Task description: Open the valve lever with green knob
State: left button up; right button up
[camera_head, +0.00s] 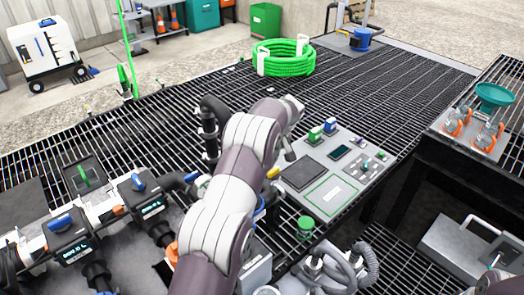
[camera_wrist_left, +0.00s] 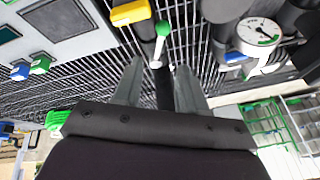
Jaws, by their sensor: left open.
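In the left wrist view, a valve lever (camera_wrist_left: 156,52) with a green knob (camera_wrist_left: 163,28) stands over a dark pipe. It lies just ahead of and between the fingers of my left gripper (camera_wrist_left: 160,72). The two fingers are apart with nothing between them, and no contact with the knob shows. In the head view my left gripper (camera_head: 289,153) hangs at the end of my arm, beside the control panel. I cannot make out this lever in the head view; my arm covers part of that area.
A yellow handle (camera_wrist_left: 132,12) is close to the lever, and a pressure gauge (camera_wrist_left: 259,32) stands to its right. The control panel (camera_head: 325,172) is right of my arm. Blue-handled valves (camera_head: 70,232) fill the left. A green hose coil (camera_head: 284,58) lies on the grating behind.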

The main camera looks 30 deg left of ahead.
pick_arm(q)
jog(key=shift+c, duration=0.6)
jog(key=shift+n, duration=0.6)
jog(key=a, duration=0.1)
jog(key=s+a, duration=0.1)
jog(key=a, duration=0.1)
jog(key=s+a+r, duration=0.1)
jog(key=a, duration=0.1)
jog(key=shift+r, duration=0.1)
grip_shut()
jog(key=s+a+f+n+t+h+b, duration=0.1)
jog(key=s+a+f+n+t+h, duration=0.15)
jog(key=s+a+h, duration=0.35)
jog(key=w+d+f+m+t, duration=0.3)
jog(key=w+f+m, duration=0.1)
jog(key=w+f, duration=0.3)
notch_tip(320, 180, down, 2)
jog(key=shift+f+y+p, duration=0.1)
jog(key=shift+y+p, duration=0.2)
jog(key=shift+y, duration=0.1)
jog(key=shift+m, duration=0.25)
